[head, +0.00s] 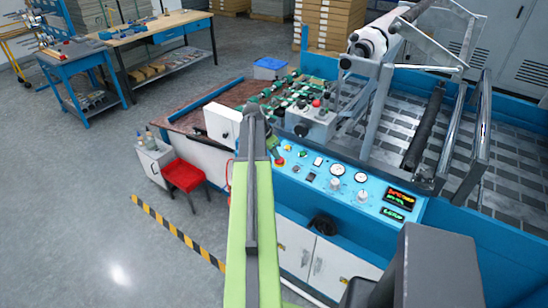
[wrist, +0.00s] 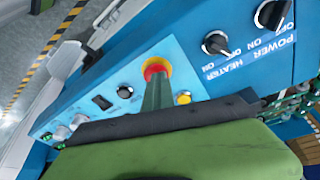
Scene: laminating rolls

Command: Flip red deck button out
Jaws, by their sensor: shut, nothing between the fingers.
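The red deck button (wrist: 154,66) is a round red mushroom head on a yellow ring, set in the blue control deck (wrist: 95,85). In the head view the red button (head: 280,161) shows at the deck's left end, just beside my gripper (head: 274,152). In the wrist view my gripper (wrist: 157,82) is a narrow dark green shape with its jaws shut and empty. Its tip overlaps the near edge of the button. I cannot tell whether they touch. The near part of the button is hidden behind the tip.
A yellow button (wrist: 184,97), a black knob (wrist: 124,90) and a black rocker switch (wrist: 102,101) sit close by. Rotary switches marked HEATER (wrist: 215,42) and POWER (wrist: 271,15) are to the right. A red stool (head: 183,175) stands on the floor left of the machine.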

